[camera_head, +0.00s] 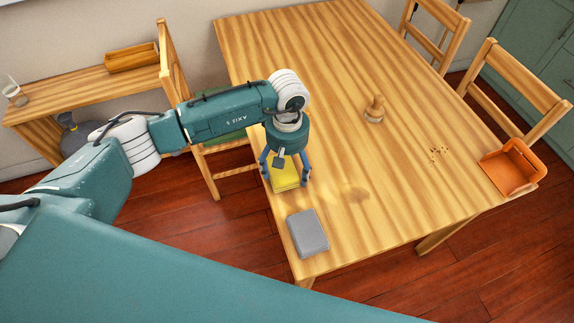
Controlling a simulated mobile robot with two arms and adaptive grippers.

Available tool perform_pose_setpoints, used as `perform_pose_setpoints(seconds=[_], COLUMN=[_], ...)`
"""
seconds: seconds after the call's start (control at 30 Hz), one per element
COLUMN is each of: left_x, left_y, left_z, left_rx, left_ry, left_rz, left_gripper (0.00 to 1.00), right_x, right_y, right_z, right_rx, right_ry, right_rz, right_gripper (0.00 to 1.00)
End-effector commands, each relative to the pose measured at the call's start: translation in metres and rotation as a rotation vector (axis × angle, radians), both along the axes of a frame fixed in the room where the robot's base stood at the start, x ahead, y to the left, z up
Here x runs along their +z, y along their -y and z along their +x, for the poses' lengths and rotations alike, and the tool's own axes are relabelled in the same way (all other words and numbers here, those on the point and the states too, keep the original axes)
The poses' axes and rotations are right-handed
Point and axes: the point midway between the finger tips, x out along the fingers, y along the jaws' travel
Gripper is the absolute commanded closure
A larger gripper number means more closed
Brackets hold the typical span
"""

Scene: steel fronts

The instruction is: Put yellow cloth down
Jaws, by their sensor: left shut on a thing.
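The yellow cloth (286,177) is a folded pad at the left edge of the wooden table (330,70). My left gripper (286,179) points down over it, with its blue fingers on either side, and is shut on it. The gripper hides part of the cloth. I cannot tell whether the cloth touches the tabletop or is just above it. My right gripper is not in view.
A grey block-like pad (308,233) lies near the table's front corner. A wooden brush-like object (375,110), dark crumbs (438,154) and an orange dustpan-like tray (511,168) are further right. A faint stain (355,195) marks the table. Chairs (515,90) stand around it.

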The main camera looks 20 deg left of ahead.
Motion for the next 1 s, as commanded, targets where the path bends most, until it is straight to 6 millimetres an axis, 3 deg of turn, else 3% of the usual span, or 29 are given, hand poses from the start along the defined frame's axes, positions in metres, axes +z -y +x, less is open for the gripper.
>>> perform_pose_setpoints(seconds=[0.23,0.27,0.33,0.77,1.0], left_x=[-0.005,-0.003,-0.002,0.005,0.05], left_y=[0.0,0.0,0.0,0.0,0.0], left_z=[0.0,0.0,0.0,0.001,0.003], left_rx=[0.001,0.001,0.001,0.001,0.0], left_ry=[0.0,0.0,0.0,0.002,0.007], left_rz=[0.0,0.0,0.0,-0.001,-0.001], left_gripper=[0.4,0.13,0.0,0.0,0.0], right_x=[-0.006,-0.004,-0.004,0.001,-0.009], right_y=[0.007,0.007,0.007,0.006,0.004], right_z=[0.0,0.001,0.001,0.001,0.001], right_rx=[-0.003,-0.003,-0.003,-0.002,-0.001], right_ry=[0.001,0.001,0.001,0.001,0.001], right_rz=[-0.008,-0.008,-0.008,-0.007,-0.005], right_gripper=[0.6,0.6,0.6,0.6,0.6])
